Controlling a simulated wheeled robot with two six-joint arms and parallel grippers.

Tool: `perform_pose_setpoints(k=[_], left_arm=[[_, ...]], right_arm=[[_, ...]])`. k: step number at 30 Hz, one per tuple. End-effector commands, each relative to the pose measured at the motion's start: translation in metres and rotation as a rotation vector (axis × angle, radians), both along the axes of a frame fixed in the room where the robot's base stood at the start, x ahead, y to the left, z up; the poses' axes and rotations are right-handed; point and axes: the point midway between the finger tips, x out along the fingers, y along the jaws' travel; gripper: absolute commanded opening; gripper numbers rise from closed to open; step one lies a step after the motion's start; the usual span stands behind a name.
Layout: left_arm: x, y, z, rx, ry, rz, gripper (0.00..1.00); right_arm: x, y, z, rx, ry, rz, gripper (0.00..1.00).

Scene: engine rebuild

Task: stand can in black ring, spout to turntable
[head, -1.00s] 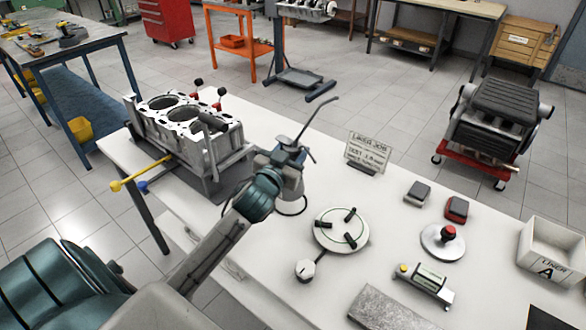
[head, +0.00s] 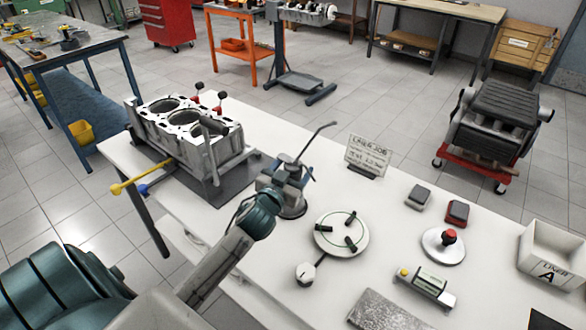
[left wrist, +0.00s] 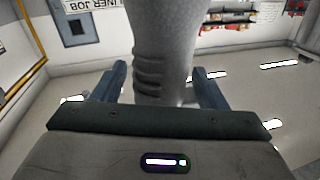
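A blue-grey can (head: 284,176) with a long thin spout (head: 313,144) stands upright between the engine block and the turntable. The spout rises toward the back right, not straight at the turntable (head: 328,247). A dark round rim, apparently the black ring (head: 292,212), shows at the can's foot; the can hides most of it, and I cannot tell whether the can is fully seated. My left gripper (head: 270,189) is at the near side of the can. In the left wrist view its fingers (left wrist: 160,82) flank the ribbed grey can body (left wrist: 163,55) closely. My right gripper is not in view.
The engine block (head: 190,130) stands left of the can, with yellow and blue handles in front. A sign (head: 367,155) stands behind the turntable.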

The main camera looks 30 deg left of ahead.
Motion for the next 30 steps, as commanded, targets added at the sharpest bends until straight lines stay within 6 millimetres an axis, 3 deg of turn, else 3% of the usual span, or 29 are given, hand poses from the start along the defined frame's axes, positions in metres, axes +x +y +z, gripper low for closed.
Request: perform_pose_setpoints(k=[7, 10, 21, 30], left_arm=[[0.0, 0.0, 0.003, 0.0, 0.0, 0.0, 0.66], [-0.009, -0.001, 0.0, 0.001, 0.0, -0.001, 0.66], [-0.083, -0.012, -0.002, 0.003, 0.002, -0.002, 0.66], [-0.116, -0.017, 0.001, 0.001, 0.001, -0.001, 0.66]], right_arm=[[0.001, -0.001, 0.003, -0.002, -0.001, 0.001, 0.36], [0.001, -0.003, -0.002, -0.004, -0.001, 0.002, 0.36], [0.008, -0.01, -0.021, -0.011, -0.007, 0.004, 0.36], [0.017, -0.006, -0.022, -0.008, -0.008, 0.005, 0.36]])
